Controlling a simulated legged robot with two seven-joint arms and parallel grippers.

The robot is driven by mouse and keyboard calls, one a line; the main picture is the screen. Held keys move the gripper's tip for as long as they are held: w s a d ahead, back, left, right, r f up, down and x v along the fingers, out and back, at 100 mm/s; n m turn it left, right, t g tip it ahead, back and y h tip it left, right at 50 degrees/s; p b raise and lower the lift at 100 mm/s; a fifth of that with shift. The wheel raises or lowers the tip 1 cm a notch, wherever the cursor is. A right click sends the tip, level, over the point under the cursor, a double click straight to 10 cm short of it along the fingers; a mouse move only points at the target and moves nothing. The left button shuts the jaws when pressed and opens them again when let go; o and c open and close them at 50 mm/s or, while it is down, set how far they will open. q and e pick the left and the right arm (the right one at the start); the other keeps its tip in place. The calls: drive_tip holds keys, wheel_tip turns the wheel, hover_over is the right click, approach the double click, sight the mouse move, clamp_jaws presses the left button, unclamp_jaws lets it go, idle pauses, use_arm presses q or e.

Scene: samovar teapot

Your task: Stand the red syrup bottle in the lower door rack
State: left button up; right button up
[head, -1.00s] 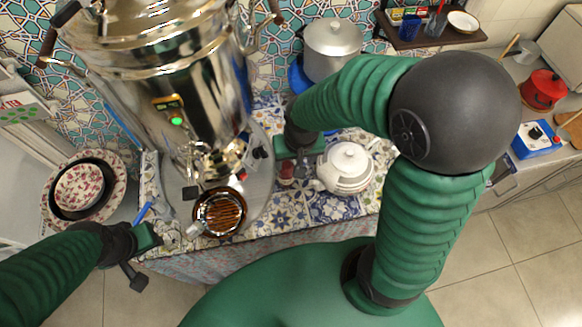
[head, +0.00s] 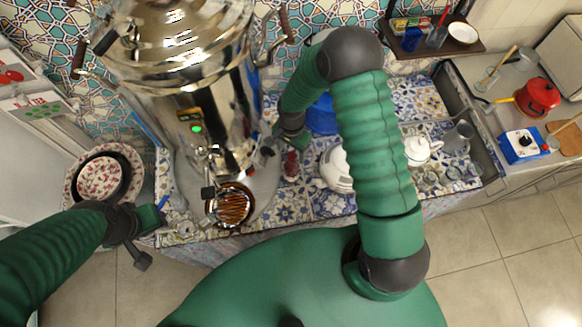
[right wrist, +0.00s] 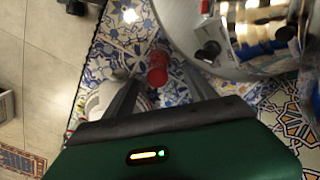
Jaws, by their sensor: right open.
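The red syrup bottle (head: 290,166) stands on the patterned tile counter, between the samovar and the white teapot. In the right wrist view the red bottle (right wrist: 157,66) shows ahead of my right gripper, between the lines of its two dark fingers. My right gripper (head: 291,143) is open and close to the bottle; no grip on it shows. My left gripper (head: 148,232) hangs in front of the counter at the left, away from the bottle; its jaw opening is unclear. The door rack cannot be made out in these views.
The large samovar (head: 205,90) stands close left of the bottle, with a brown-filled strainer or cup (head: 235,205) at its front. The white teapot (head: 334,168) is close right, partly behind my arm. Patterned bowls (head: 101,178) are at the left, beside a white cabinet-like surface (head: 40,160).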

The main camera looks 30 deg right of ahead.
sight(291, 168)
drive_tip(key=f, duration=0.1)
drive_tip(key=f+p, duration=0.1)
drive_tip(key=f, duration=0.1)
drive_tip(key=f+p, duration=0.1)
drive_tip(key=shift+s+a+f, duration=0.15)
drive_tip(key=shift+s+f, duration=0.1)
drive_tip(key=shift+s, duration=0.1)
drive_tip(key=shift+w+f, duration=0.1)
drive_tip(key=shift+f, duration=0.25)
drive_tip(key=shift+w+f, duration=0.1)
drive_tip(key=shift+f, duration=0.05)
clamp_jaws()
